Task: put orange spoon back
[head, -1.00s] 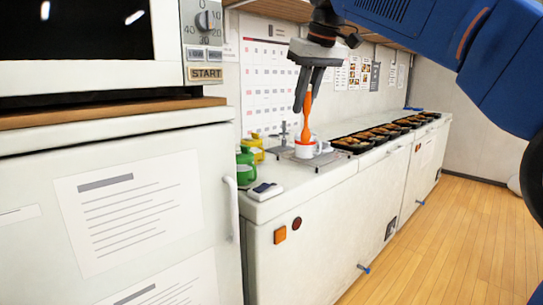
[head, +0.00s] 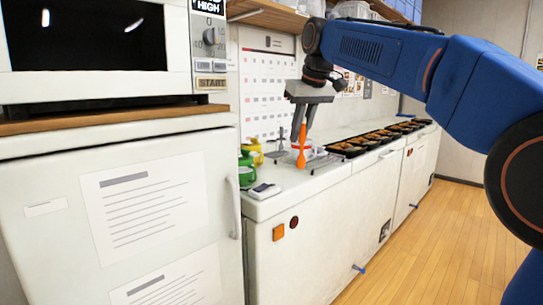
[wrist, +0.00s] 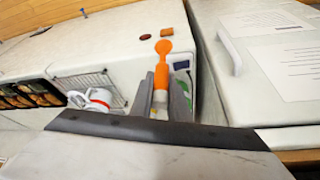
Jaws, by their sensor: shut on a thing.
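The orange spoon (head: 301,152) is held in my gripper (head: 302,137), which is shut on its handle. The spoon points down from the fingers, its bowl lowest. In the wrist view the spoon (wrist: 163,50) sticks out between the fingers (wrist: 160,85) with its bowl at the far end.
A metal rack (wrist: 108,82) lies beside the mug. Black bento trays (head: 345,149) line the counter to the right. A green container (head: 246,168), a yellow one (head: 256,151) and a small white device (head: 264,190) stand to the left. The fridge (head: 60,230) and microwave are further left.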

